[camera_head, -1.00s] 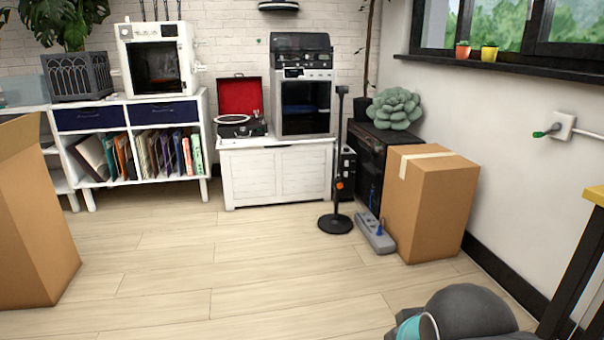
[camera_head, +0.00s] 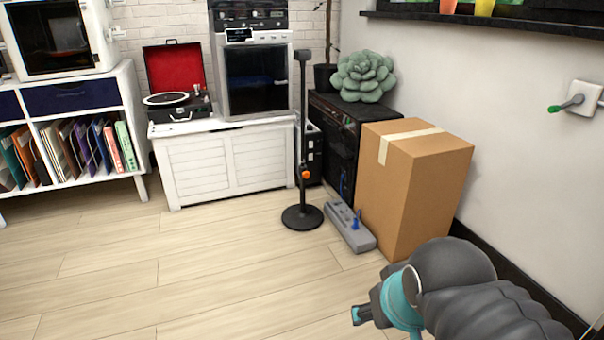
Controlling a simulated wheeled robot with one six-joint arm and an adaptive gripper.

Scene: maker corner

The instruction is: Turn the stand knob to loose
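A black stand (camera_head: 301,130) stands upright on a round base (camera_head: 302,217) on the wooden floor, in front of the right end of the white chest. An orange knob (camera_head: 306,174) sits partway up its pole. Its setting is too small to read. My gripper (camera_head: 361,316) is low at the lower right, nearer to me than the stand and well apart from it. It shows small and partly from behind, so its opening is not clear.
A grey box with a blue lever (camera_head: 350,229) lies on the floor right of the stand's base. A cardboard box (camera_head: 413,190) stands beside it. A white chest (camera_head: 226,163) is behind. The floor in front is clear.

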